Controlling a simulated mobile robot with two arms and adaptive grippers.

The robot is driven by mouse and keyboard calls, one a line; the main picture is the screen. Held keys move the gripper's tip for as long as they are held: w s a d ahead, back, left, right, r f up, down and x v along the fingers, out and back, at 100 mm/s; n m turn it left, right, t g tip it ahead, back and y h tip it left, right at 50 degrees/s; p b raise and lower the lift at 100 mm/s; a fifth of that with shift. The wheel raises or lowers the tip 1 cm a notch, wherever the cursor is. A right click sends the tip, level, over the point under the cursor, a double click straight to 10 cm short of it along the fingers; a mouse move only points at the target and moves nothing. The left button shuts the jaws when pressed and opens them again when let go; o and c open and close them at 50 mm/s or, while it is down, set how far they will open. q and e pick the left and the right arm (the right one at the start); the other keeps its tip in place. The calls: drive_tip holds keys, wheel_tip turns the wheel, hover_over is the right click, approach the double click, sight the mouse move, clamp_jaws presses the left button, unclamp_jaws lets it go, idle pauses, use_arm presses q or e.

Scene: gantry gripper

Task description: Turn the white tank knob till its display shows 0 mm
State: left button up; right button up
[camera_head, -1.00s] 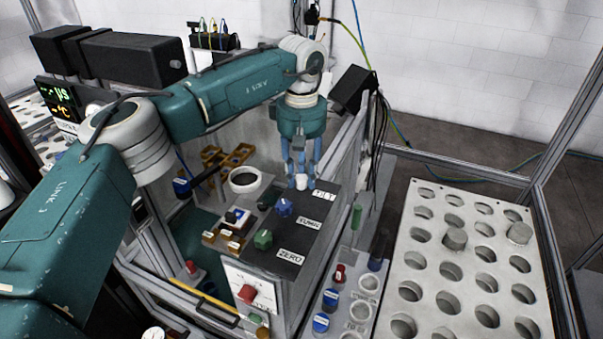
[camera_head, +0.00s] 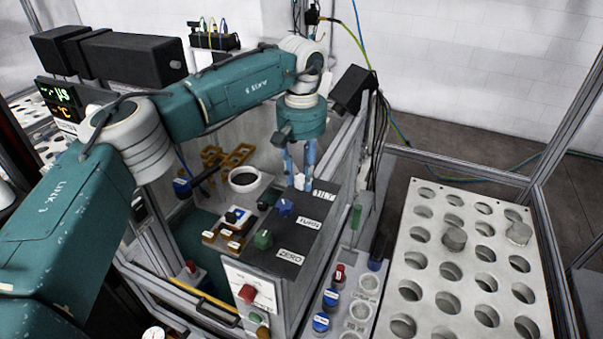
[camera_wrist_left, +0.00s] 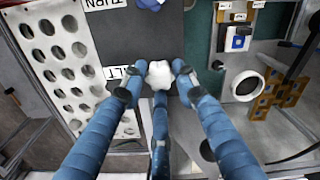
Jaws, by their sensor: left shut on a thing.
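My left gripper (camera_head: 299,176) comes down from above onto the back end of the dark control panel (camera_head: 281,241). In the left wrist view its blue fingers (camera_wrist_left: 158,76) are closed around the white lobed knob (camera_wrist_left: 159,74), beside the "TILT" label (camera_wrist_left: 122,72). In the head view the fingers mostly hide this knob. I cannot find a readable mm display; the screen (camera_head: 60,103) at the left shows green "µS" and orange "°C" signs. My right gripper is out of view.
A blue knob (camera_head: 284,207) and a green knob (camera_head: 263,239) stand on the same panel, near the fingers. A red knob (camera_head: 247,293) is on the front face. A white perforated rack (camera_head: 462,277) stands at the right.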

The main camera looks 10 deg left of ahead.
sight(301, 178)
use_arm(q)
drive_tip(key=shift+w+r, duration=0.2)
drive_tip(key=shift+r, duration=0.05)
drive_tip(key=o, duration=1.1)
drive_tip(key=shift+o, duration=0.2)
drive_tip(key=shift+s+f, duration=0.1)
drive_tip(key=shift+s, duration=0.05)
wheel_tip(301, 178, up, 12)
